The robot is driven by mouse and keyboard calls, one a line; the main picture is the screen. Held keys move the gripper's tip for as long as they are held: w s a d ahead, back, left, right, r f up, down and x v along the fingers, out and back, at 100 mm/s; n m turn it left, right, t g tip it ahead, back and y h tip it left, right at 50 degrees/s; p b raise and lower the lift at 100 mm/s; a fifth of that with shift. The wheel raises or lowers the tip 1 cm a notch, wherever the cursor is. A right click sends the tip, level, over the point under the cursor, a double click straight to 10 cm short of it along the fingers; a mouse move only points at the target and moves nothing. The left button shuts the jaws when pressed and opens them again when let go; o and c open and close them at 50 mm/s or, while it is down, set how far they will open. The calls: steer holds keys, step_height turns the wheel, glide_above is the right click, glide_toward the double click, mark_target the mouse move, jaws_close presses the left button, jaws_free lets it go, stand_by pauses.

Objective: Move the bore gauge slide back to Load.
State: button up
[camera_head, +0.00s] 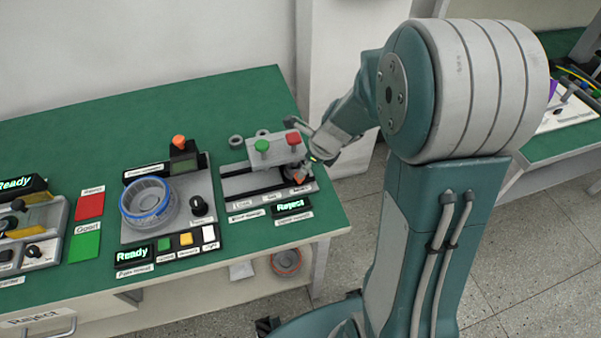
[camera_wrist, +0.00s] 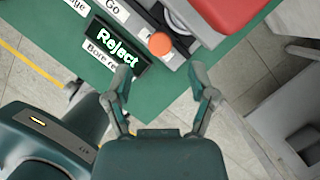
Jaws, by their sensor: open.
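The bore gauge (camera_head: 238,184) is a grey unit at the right end of the green bench. Its slide carries an orange knob (camera_head: 299,176), at the right end of the dark track, away from the left end. In the wrist view the orange knob (camera_wrist: 160,43) lies just beyond my open fingertips, roughly centred between them. My gripper (camera_wrist: 160,72) is open and empty; no contact with the knob shows. In the head view my arm partly hides the gauge's right end. The gauge display (camera_head: 291,206) reads Reject. Labels run along the front; Load is too small to read with certainty.
A green button (camera_head: 262,146) and a red button (camera_head: 293,138) stand on a raised bridge over the gauge. A station with a blue-rimmed ring (camera_head: 147,219) sits to the left. The bench's right edge is close to my gripper, with floor beyond.

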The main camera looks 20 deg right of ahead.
steer(key=x, duration=0.5)
jaws_close()
